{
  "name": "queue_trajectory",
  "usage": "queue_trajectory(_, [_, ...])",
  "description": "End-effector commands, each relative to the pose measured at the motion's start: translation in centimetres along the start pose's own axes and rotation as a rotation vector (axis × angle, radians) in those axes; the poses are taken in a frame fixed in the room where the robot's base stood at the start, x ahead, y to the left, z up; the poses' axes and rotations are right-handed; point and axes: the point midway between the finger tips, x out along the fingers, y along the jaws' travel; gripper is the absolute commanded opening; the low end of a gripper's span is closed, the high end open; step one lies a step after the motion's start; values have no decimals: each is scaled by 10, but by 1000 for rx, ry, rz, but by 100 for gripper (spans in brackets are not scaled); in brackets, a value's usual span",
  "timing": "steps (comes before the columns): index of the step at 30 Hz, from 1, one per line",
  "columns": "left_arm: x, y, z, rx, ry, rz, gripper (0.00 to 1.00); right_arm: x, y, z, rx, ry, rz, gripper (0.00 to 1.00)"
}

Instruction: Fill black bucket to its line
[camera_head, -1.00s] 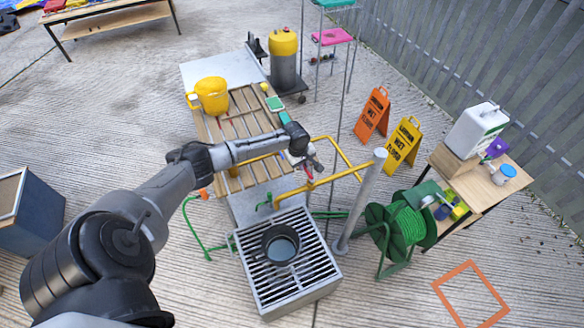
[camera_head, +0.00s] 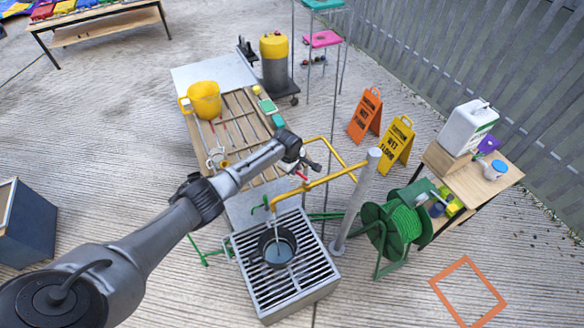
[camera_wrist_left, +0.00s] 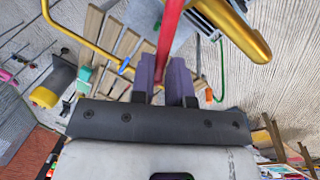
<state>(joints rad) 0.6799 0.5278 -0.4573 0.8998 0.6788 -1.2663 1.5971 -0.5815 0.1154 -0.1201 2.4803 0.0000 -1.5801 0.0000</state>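The black bucket (camera_head: 291,240) stands upright on a slatted metal drain box (camera_head: 310,284), under the end of a yellow pipe (camera_head: 328,181). Greyish water shows inside it, and a thin pale streak like a water stream drops into it from the pipe's end. The fill line cannot be made out. My left gripper (camera_head: 303,168) is at the pipe's red lever. In the left wrist view its purple fingers (camera_wrist_left: 163,75) lie close on both sides of the red lever (camera_wrist_left: 169,38), which fills the gap between them. My right gripper is not in view.
A slatted bench (camera_head: 240,130) with a yellow bucket (camera_head: 204,99) stands behind the drain box. A grey post (camera_head: 357,200) and a green hose reel (camera_head: 390,229) stand right of it. Wet-floor signs (camera_head: 396,142) are farther back. An orange square (camera_head: 468,290) marks clear floor.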

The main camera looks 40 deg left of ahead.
Motion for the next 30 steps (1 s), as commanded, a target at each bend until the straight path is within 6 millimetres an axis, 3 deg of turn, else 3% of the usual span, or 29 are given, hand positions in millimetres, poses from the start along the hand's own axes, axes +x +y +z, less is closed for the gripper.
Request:
queue_trajectory(7, [0, 0, 0, 0, 0, 1, 38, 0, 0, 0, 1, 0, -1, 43])
queue_trajectory(17, [-6, 1, 0, 0, -2, 3, 38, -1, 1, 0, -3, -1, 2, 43])
queue_trajectory(23, [-34, 1, 0, 3, -1, 5, 38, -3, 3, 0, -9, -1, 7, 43])
queue_trajectory(30, [-81, 1, -1, 2, 0, 6, 38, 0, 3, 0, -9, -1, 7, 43])
